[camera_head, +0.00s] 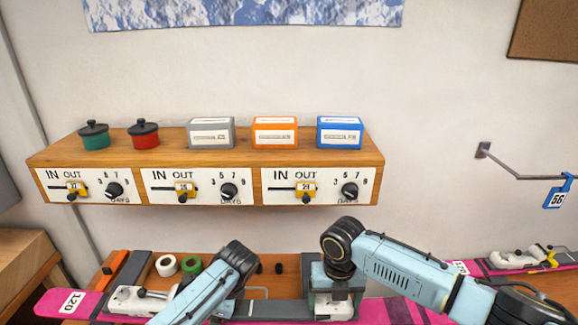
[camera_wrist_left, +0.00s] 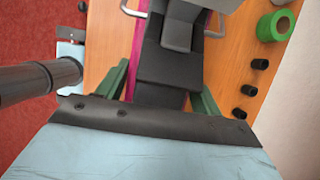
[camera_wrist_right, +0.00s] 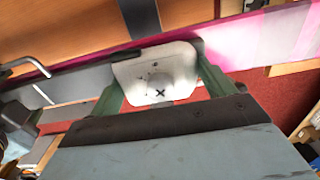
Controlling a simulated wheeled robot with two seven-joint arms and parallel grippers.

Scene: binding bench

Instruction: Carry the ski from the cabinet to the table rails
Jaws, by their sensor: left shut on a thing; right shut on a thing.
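A pink ski (camera_head: 35,304) with a tag reading 120 lies across the bottom of the head view, with grey and white binding parts along it. My right gripper (camera_head: 335,302) is shut around a white binding piece on the ski. In the right wrist view its green fingers (camera_wrist_right: 160,85) flank that white piece (camera_wrist_right: 155,72). My left gripper is shut on a dark grey part of the ski (camera_wrist_left: 158,70); its green fingers (camera_wrist_left: 162,88) flank that part in the left wrist view. In the head view its fingertips are hidden by my arm.
A second pink ski with a white binding (camera_head: 515,258) lies at right. The wooden wall shelf (camera_head: 210,160) holds two pots and three boxes above dials. White tape (camera_head: 167,265) and green tape (camera_head: 191,264) stand on the wooden bench. A wall hook (camera_head: 520,172) holds a blue tag.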

